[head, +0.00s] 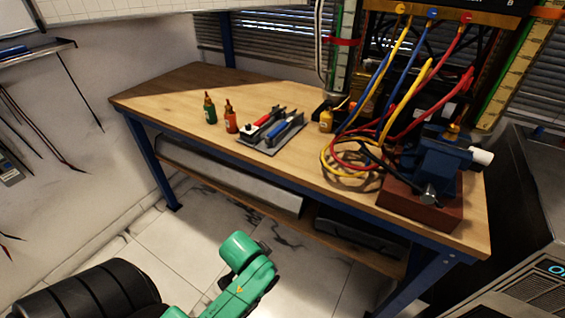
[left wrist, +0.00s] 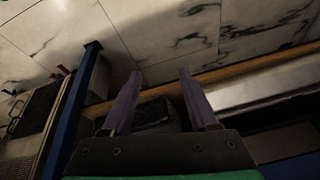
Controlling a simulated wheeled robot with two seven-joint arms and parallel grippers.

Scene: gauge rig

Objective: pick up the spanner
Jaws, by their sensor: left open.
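I cannot make out a spanner for certain in either view. In the head view, a small grey tray (head: 259,146) on the bench holds tools with a red handle (head: 258,125) and a blue handle (head: 284,130); they are too small to identify surely. My left gripper (left wrist: 160,75) shows in the left wrist view with its two fingers apart and nothing between them. It points down past the bench frame towards the floor, away from the tray. No gripper jaws show in the head view, only a green link of my arm low in the middle. My right gripper is not seen.
The wooden bench (head: 180,88) holds a green bottle (head: 210,110), a red bottle (head: 230,119) and a yellow bottle (head: 326,121). Looped cables (head: 345,160) and a blue vice (head: 440,165) crowd its right. Tiled floor is in front.

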